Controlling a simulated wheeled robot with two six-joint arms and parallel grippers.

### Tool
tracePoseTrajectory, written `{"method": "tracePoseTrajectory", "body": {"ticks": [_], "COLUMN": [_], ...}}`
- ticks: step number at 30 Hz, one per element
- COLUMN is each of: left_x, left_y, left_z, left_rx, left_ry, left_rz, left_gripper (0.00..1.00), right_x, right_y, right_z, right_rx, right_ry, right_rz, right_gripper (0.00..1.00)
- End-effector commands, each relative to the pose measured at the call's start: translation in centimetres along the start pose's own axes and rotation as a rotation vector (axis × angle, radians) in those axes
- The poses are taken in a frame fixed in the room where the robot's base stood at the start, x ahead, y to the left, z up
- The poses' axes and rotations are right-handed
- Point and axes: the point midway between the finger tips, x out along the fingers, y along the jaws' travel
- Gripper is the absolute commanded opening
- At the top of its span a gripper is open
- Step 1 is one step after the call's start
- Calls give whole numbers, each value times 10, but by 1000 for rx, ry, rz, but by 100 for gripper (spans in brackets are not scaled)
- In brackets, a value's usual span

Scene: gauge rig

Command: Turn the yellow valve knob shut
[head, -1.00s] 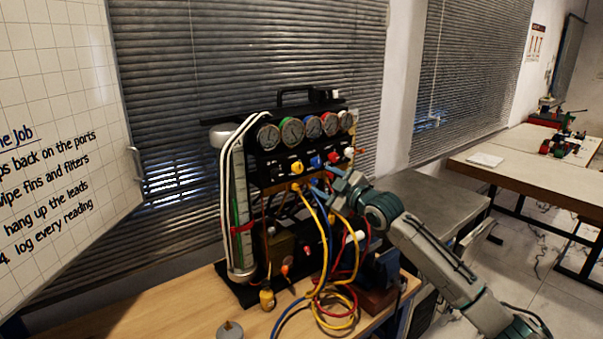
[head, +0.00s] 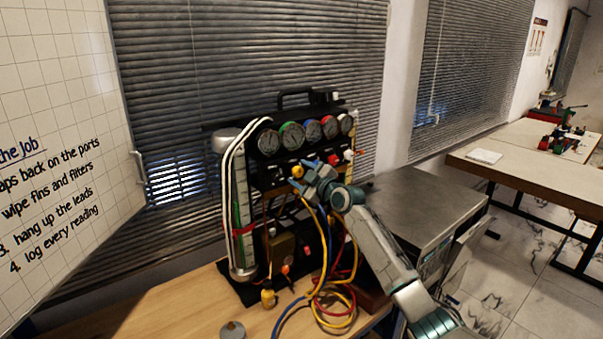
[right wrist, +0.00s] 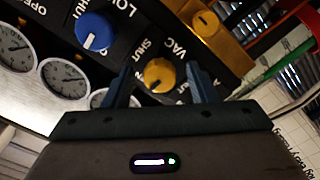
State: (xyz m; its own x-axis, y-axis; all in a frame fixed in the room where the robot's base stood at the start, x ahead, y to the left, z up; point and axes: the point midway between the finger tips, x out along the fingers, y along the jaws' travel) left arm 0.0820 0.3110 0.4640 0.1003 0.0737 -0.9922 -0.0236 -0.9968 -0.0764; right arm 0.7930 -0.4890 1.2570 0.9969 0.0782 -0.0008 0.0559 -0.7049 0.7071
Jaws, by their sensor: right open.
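In the right wrist view the yellow knob (right wrist: 159,75) appears between the two spread fingers (right wrist: 161,72), with a visible gap on each side. The labels SHUT and VAC are printed beside it. I cannot tell its pointer direction clearly. My left gripper is not in view.
A blue knob (right wrist: 95,32) is beside the yellow one, and a red knob (head: 333,159) is further right. Yellow, blue and red hoses (head: 335,297) hang below in front of the rig. A white-sleeved cylinder (head: 240,215) stands at left. The bench (head: 190,300) is mostly clear at front left.

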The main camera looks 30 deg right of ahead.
Motion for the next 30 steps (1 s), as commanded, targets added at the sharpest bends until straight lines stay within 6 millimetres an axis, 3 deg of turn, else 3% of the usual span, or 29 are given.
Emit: {"method": "tracePoseTrajectory", "body": {"ticks": [5,12,22,30], "left_x": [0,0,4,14], "left_y": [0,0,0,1], "left_z": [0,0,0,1], "left_rx": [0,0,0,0], "left_ry": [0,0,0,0], "left_rz": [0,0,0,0], "left_gripper": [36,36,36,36], "right_x": [0,0,0,-1], "right_y": [0,0,-1,-2], "right_z": [0,0,1,2], "right_rx": [0,0,38,200], "right_ry": [0,0,0,0], "right_rz": [0,0,0,0], "right_gripper": [52,8,8,8]}}
